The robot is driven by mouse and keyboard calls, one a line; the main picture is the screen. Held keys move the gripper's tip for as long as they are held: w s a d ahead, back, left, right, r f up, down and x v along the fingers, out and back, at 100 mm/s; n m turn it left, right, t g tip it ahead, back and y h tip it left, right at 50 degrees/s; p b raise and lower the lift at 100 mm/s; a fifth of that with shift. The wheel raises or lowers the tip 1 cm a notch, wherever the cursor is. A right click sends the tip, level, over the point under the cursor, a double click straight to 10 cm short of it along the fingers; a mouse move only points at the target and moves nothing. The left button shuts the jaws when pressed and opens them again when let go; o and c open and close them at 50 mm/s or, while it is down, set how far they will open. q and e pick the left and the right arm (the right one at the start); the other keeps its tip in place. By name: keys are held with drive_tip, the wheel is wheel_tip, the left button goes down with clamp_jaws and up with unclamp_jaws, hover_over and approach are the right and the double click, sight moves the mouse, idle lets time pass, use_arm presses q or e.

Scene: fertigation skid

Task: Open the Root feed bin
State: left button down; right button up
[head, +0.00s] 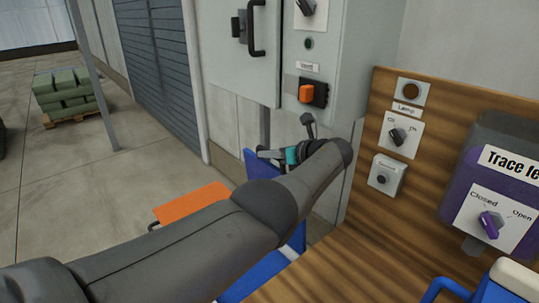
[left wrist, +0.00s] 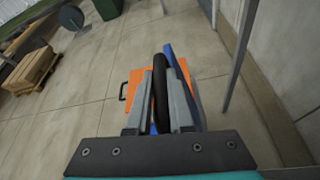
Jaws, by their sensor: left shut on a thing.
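My left arm reaches across the head view, and its gripper (head: 266,155) is beside a blue panel, below the grey cabinet. In the left wrist view the two grey fingers (left wrist: 165,108) are shut on a dark, narrow, rounded piece (left wrist: 160,100). An orange panel (head: 192,205) with a small dark handle lies low beyond my arm, next to blue surfaces (head: 262,272). The orange panel also shows behind the fingers in the left wrist view (left wrist: 134,72). My arm hides part of the blue thing. No Root feed label is readable. My right gripper is out of view.
A wooden board (head: 445,130) at right carries a lamp, a switch and a button. A purple container (head: 500,135) has a Closed/Open knob (head: 490,224). The grey cabinet (head: 345,60) stands above my gripper. A loaded pallet (head: 68,118) stands far left, with clear floor around it.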

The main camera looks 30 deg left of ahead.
use_arm(q)
drive_tip(key=c, duration=0.8)
unclamp_jaws()
drive_tip(key=shift+r, duration=0.1)
drive_tip(key=shift+s+d+r+p, duration=0.15)
drive_tip(key=shift+d+r+p, duration=0.1)
drive_tip(key=shift+d+p, duration=0.25)
drive_tip(key=p+v, duration=0.2)
drive_tip(key=v, duration=0.3)
drive_tip(key=shift+r, duration=0.1)
drive_tip(key=p+v, duration=0.1)
drive_tip(key=v, duration=0.8)
